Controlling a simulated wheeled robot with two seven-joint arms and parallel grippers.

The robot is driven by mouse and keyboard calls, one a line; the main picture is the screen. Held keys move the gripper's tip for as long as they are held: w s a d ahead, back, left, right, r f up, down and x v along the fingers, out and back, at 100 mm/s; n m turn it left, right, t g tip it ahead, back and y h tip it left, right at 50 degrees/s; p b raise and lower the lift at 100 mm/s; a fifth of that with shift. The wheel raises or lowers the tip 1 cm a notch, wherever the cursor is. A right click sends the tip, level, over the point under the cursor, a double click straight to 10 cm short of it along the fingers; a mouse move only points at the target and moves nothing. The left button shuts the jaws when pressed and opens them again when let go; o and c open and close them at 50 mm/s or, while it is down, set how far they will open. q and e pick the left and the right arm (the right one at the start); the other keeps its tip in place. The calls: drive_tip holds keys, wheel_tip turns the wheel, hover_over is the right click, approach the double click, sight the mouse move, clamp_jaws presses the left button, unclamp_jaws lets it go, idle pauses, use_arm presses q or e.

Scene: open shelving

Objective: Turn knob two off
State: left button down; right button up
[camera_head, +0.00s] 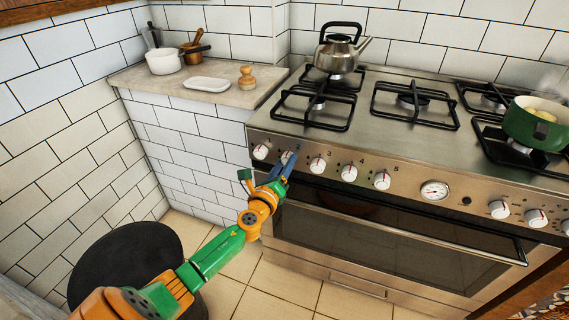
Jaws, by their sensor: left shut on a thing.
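Knob two (286,157) is a white round knob with a red mark on the steel front panel of the stove (400,161). It is the second knob from the left, and my gripper partly covers it. My left gripper (289,159) reaches it from the lower left, with its blue fingers shut on the knob. The knob's exact angle is hard to read behind the fingers. Knob one (260,152) is close on its left and knob three (318,165) on its right. My right gripper is not in view.
A steel kettle (337,54) stands on the back left burner. A green pot (535,126) steams on the right side. The oven door handle (400,229) runs below the knobs. A counter (145,79) with a white pot (165,61) and white dish (207,84) is at left.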

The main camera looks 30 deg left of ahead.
use_arm(q)
drive_tip(key=shift+m, duration=0.8)
drive_tip(key=shift+c, duration=1.8)
unclamp_jaws()
drive_tip(key=p+v, duration=0.1)
drive_tip(key=v, duration=0.6)
